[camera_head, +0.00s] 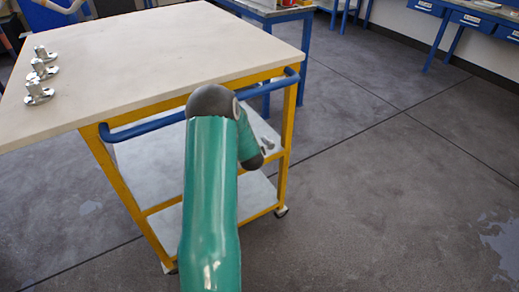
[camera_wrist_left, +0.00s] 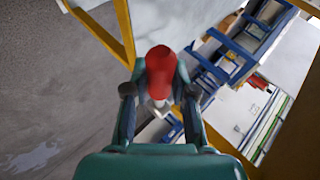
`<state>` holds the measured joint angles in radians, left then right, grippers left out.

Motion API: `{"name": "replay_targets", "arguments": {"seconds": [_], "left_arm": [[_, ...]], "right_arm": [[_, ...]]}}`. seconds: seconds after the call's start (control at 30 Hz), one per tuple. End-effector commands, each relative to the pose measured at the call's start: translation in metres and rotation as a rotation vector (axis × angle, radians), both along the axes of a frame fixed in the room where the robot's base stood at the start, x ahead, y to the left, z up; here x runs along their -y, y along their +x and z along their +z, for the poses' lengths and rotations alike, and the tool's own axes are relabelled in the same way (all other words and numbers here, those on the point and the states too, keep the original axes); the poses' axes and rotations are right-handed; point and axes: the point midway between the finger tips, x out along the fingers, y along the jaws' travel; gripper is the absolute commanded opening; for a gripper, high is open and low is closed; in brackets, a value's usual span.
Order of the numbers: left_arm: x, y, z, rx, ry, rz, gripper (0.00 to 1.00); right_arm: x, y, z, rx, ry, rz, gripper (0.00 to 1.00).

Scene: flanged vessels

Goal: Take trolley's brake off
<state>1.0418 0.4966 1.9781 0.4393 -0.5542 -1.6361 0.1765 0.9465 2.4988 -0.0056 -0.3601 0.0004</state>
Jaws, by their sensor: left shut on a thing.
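The trolley (camera_head: 150,60) has a pale top, a yellow frame, a blue push handle (camera_head: 150,127) and lower shelves. In the left wrist view my left gripper (camera_wrist_left: 160,92) is shut on a red grip (camera_wrist_left: 160,66) with a pale metal stem below it, which looks like the brake lever. The red grip sits between the two dark fingers. A yellow frame bar (camera_wrist_left: 98,32) of the trolley runs just beyond it. In the head view my green arm reaches in front of the handle and hides part of the trolley; the red grip is hidden there. My right gripper is not in view.
Several metal flanged pieces (camera_head: 40,75) stand on the trolley top at the left. A caster (camera_head: 281,211) shows at the lower right corner. Blue workbenches (camera_head: 470,18) stand at the back. The grey floor (camera_head: 390,180) to the right is clear.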

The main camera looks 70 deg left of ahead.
Motion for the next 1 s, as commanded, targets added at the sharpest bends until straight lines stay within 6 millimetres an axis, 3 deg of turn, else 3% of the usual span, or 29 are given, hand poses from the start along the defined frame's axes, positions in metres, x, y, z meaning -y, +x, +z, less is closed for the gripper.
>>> {"name": "replay_targets", "arguments": {"seconds": [0.43, 0.47, 0.6, 1.0], "left_arm": [[0.0032, 0.0, -0.0039, -0.011, -0.012, -0.011, 0.0], [0.0033, 0.0001, -0.004, -0.011, -0.012, -0.011, 0.3], [0.0022, -0.0011, -0.0033, -0.009, -0.01, -0.008, 0.51], [0.0025, -0.0064, 0.0032, -0.007, -0.004, 0.003, 0.51]], "right_arm": [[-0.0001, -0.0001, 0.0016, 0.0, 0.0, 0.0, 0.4], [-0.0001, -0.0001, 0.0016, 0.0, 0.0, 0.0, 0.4], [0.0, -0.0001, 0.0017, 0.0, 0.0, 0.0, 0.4], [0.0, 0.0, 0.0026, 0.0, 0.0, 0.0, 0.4]]}}
